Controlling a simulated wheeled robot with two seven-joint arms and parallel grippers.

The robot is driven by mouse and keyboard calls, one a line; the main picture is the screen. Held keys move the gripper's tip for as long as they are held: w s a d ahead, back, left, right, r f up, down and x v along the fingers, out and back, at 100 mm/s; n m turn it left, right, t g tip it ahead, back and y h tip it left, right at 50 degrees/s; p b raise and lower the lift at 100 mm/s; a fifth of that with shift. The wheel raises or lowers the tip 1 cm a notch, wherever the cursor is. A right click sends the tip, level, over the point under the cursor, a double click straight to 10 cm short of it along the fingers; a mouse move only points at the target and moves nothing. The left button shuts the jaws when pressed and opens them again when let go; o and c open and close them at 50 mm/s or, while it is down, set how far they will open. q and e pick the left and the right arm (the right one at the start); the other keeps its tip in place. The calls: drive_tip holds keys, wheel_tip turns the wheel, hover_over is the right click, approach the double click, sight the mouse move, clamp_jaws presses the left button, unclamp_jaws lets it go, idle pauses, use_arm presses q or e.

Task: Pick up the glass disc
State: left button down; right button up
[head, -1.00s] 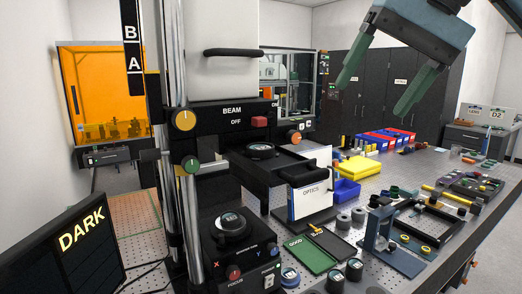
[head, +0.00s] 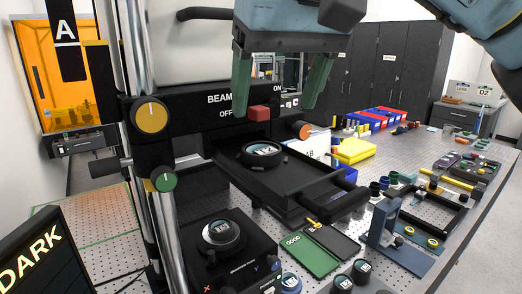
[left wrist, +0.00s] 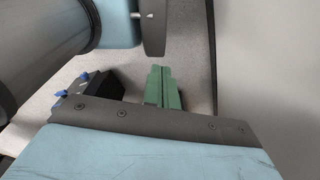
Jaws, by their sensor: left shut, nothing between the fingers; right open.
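A round disc with a pale, marked face (head: 263,149) sits in a black ring on the black pull-out tray (head: 305,188) of the instrument. A similar disc (head: 221,230) sits in a round black mount on the lower stage. I cannot tell from the picture which one is the glass disc. My right gripper (head: 277,112) is open and empty, its green fingers pointing down above and behind the tray disc, one on each side of the red beam switch in the picture. My left gripper (left wrist: 165,88) is shut and empty in the left wrist view; the head view does not show it.
Chrome posts with a yellow knob (head: 151,115) stand left of the tray. The tray handle (head: 343,200) juts out to the right. A green GOOD tray (head: 309,255), several small pucks (head: 362,271) and a blue fixture (head: 388,235) occupy the bench. A DARK sign (head: 35,255) stands front left.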

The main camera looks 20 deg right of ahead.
sight(263, 148)
drive_tip(key=shift+x, duration=1.05)
drive_tip(key=shift+w+a+f, duration=0.15)
drive_tip(key=shift+w+f, duration=0.15)
drive_tip(key=shift+f, duration=0.25)
drive_tip(key=p+x, duration=0.1)
drive_tip(key=x, duration=0.2)
drive_tip(key=shift+w+a+f, duration=0.1)
drive_tip(key=shift+f, duration=0.2)
drive_tip(key=shift+w+f, duration=0.15)
drive_tip(key=shift+f, duration=0.2)
use_arm(q)
drive_tip(key=shift+w+r, duration=0.65)
drive_tip(key=shift+w, duration=0.2)
drive_tip(key=shift+s, duration=0.1)
use_arm(e)
drive_tip(key=shift+c, duration=1.4)
drive_tip(key=c, duration=0.8)
use_arm(q)
drive_tip(key=shift+s, duration=0.15)
